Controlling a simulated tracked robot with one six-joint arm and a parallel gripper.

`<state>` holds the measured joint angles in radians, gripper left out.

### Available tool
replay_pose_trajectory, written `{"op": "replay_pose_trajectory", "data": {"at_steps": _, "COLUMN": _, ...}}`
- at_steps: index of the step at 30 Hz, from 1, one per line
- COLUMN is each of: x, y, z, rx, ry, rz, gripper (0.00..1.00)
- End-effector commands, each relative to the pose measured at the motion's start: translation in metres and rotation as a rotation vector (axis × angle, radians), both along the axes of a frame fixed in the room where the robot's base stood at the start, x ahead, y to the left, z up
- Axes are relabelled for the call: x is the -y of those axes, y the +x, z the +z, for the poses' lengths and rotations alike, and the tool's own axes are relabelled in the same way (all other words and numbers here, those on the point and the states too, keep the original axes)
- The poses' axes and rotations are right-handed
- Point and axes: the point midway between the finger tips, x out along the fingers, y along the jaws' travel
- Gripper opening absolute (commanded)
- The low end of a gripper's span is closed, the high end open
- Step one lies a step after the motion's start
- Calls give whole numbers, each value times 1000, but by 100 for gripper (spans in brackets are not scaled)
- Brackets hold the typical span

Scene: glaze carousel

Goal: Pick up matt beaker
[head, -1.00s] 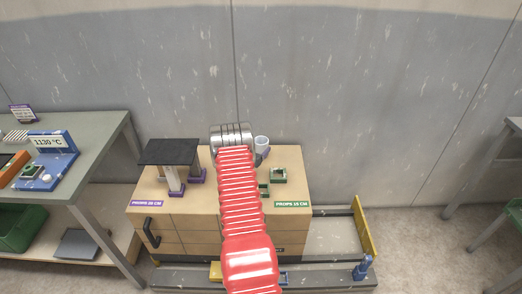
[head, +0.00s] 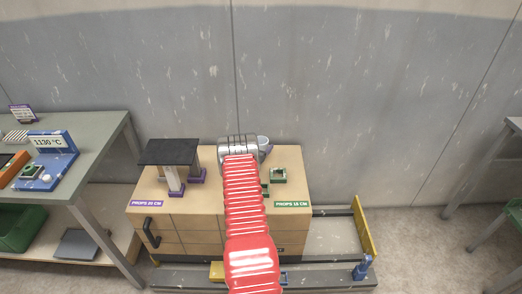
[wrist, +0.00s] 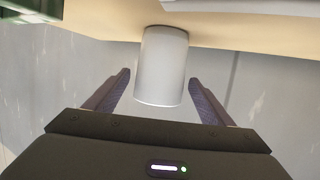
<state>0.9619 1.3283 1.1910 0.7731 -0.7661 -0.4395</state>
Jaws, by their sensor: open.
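The matt beaker (wrist: 162,66) is a plain pale grey-white cup. In the wrist view it stands on the wooden cabinet top, between and just beyond the two fingers. In the head view only part of it (head: 262,141) shows, behind and to the right of the arm's end. My gripper (wrist: 164,82) is open, with one finger on each side of the beaker and a visible gap to both. In the head view the fingers are mostly hidden by my red arm and silver wrist.
The wooden cabinet top (head: 292,190) also carries a dark shelf on pale props (head: 168,152) at left and a small green-based prop (head: 279,175) at right. A grey wall (head: 330,100) stands close behind. A grey bench (head: 90,135) is at far left.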

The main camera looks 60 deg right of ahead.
Motion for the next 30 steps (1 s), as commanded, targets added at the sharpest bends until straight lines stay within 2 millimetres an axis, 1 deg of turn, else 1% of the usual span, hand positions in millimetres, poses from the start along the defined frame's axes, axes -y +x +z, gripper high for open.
{"op": "replay_pose_trajectory", "data": {"at_steps": 2, "x": 7, "y": 0, "z": -2, "rx": 0, "ry": -2, "rz": 0, "gripper": 76}}
{"op": "replay_pose_trajectory", "data": {"at_steps": 6, "x": 13, "y": 1, "z": -4, "rx": 0, "ry": -1, "rz": 1, "gripper": 76}}
{"op": "replay_pose_trajectory", "data": {"at_steps": 23, "x": 14, "y": 2, "z": -4, "rx": 0, "ry": -1, "rz": 2, "gripper": 76}}
{"op": "replay_pose_trajectory", "data": {"at_steps": 30, "x": 13, "y": 2, "z": -4, "rx": 0, "ry": -1, "rz": 2, "gripper": 60}}
